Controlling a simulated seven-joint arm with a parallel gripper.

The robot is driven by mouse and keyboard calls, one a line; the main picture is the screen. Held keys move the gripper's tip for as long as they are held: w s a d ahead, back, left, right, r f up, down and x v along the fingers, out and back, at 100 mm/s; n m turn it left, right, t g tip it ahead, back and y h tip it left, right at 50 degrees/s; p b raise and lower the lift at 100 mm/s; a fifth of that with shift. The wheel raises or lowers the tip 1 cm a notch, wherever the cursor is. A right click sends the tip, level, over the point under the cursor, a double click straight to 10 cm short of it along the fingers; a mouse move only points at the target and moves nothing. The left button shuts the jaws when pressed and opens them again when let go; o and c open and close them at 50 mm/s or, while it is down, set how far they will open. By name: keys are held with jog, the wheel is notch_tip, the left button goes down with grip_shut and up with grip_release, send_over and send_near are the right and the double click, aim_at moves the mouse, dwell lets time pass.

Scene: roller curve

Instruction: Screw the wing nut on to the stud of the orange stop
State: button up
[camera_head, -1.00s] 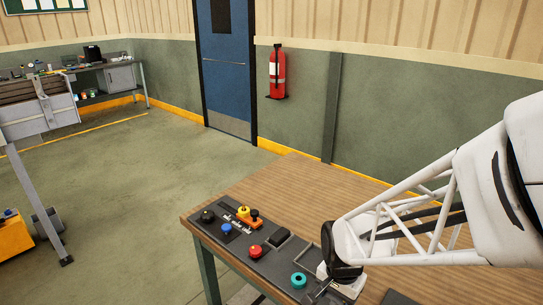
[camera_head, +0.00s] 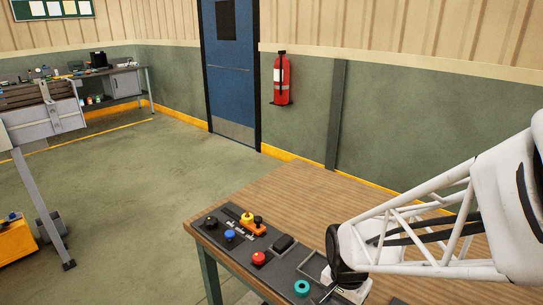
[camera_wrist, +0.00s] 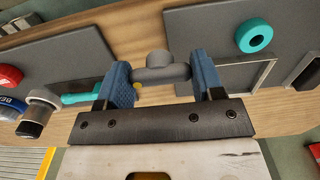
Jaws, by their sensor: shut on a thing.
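The wing nut (camera_wrist: 161,68) is grey, with a rounded hub and wings spread sideways. It sits between the blue fingers of my gripper (camera_wrist: 160,85), which is shut on it, in the wrist view. In the head view, my gripper (camera_head: 326,293) is at the near edge of the table, beside the teal ring, and the nut cannot be made out there. The orange stop (camera_head: 254,228) is on the dark mat further left, with a yellow knob and a black knob by it. Its stud cannot be told apart at this size. My gripper is well apart from the stop.
A teal ring (camera_head: 302,288), a red knob (camera_head: 259,258), a black block (camera_head: 283,242), a blue knob (camera_head: 230,235) and a black knob (camera_head: 211,222) stand along the mats. A shallow rectangular tray (camera_wrist: 266,78) is behind my gripper. The wooden table (camera_head: 290,200) is clear toward the back.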

jog(key=shift+r, duration=2.1)
jog(key=shift+w, duration=0.1)
jog(key=shift+w+a+r, duration=0.15)
jog(key=shift+w, duration=0.4)
jog(key=shift+w+a+r, duration=0.3)
jog(key=shift+w+a, duration=3.3)
jog(key=shift+w, duration=2.55)
jog(key=shift+w+a+r, duration=0.25)
jog(key=shift+w+a, duration=3.35)
jog(key=shift+w, duration=2.5)
jog(key=shift+w+a+r, duration=0.3)
jog(key=shift+w+a, duration=3.3)
jog(key=shift+w, duration=2.55)
jog(key=shift+f, duration=0.25)
jog(key=shift+f, duration=2.55)
jog(key=shift+f, duration=0.45)
